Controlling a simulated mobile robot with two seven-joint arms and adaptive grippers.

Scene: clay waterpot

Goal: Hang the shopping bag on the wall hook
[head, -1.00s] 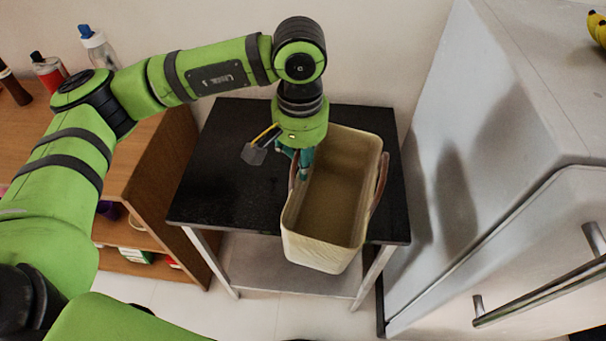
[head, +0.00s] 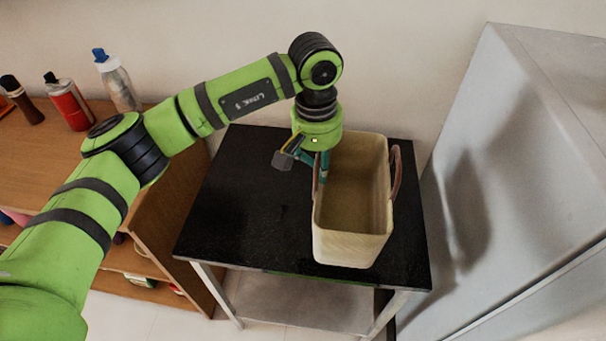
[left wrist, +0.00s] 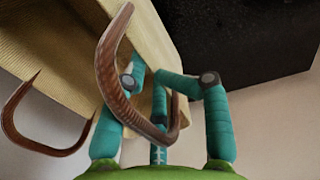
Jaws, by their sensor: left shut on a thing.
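The shopping bag (head: 350,249) is beige, open at the top and box-shaped, with a brown handle on each side. It is over the black table top; I cannot tell whether it touches it. My left gripper (head: 320,174) is shut on the bag's left brown handle (head: 316,190). The right handle (head: 396,172) is free. In the left wrist view, my teal fingers (left wrist: 160,85) are around the near handle (left wrist: 110,70), and the other handle (left wrist: 22,110) shows at left. No wall hook shows. My right gripper is not in view.
The black-topped table (head: 235,215) stands against a bare pale wall (head: 400,50). A wooden shelf unit (head: 55,150) at left holds a red can (head: 70,105), a blue-capped bottle (head: 120,85) and a brown bottle (head: 24,103). A grey fridge (head: 520,170) stands close at right.

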